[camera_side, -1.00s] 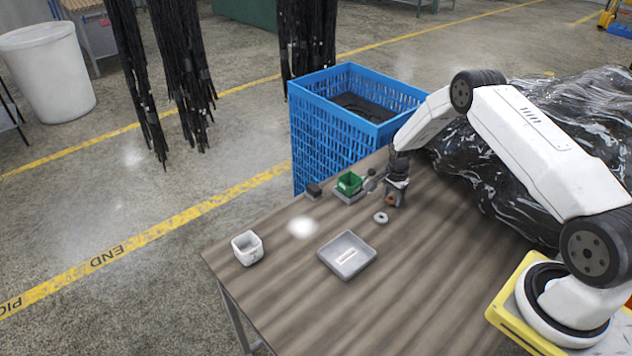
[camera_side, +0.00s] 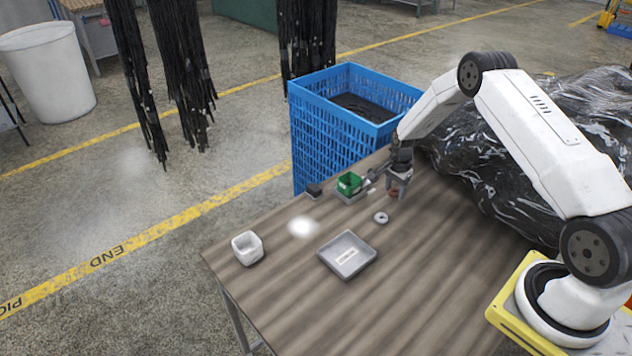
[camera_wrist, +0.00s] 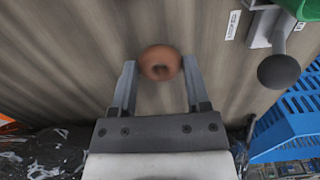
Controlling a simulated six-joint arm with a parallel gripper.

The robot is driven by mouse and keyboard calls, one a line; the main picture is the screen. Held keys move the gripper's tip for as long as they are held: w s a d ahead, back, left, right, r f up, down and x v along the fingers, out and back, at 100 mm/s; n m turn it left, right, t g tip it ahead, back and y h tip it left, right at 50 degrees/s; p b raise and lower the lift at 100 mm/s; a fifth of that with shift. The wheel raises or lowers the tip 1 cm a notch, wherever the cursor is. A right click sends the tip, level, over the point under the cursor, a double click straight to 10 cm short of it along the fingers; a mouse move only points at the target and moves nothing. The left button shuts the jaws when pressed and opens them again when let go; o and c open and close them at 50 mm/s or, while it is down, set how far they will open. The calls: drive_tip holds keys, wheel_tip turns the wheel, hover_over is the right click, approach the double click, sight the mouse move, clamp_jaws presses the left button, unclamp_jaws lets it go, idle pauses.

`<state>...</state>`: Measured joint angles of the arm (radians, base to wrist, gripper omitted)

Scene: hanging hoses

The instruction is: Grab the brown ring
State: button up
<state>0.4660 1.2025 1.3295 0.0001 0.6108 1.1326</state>
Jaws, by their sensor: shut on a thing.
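The brown ring (camera_wrist: 160,63) sits between the two fingertips of my gripper (camera_wrist: 159,64) in the wrist view, its round hole facing the camera. My gripper is shut on it. In the side view the ring (camera_side: 393,193) shows small and partly hidden at the lower end of my gripper (camera_side: 397,188). It appears to be held low over the wooden table; the exact height is hard to tell.
A grey ring (camera_side: 380,218) lies close by on the table. A blue crate (camera_side: 335,135) is behind the table.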

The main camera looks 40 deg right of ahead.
drive_tip(key=s+a+r, duration=0.5)
drive_tip(key=s+r, duration=0.4)
drive_tip(key=s, duration=0.3)
drive_tip(key=shift+s, duration=0.2)
drive_tip(key=shift+r, duration=0.1)
drive_tip(key=shift+w, duration=0.15)
idle(0.4)
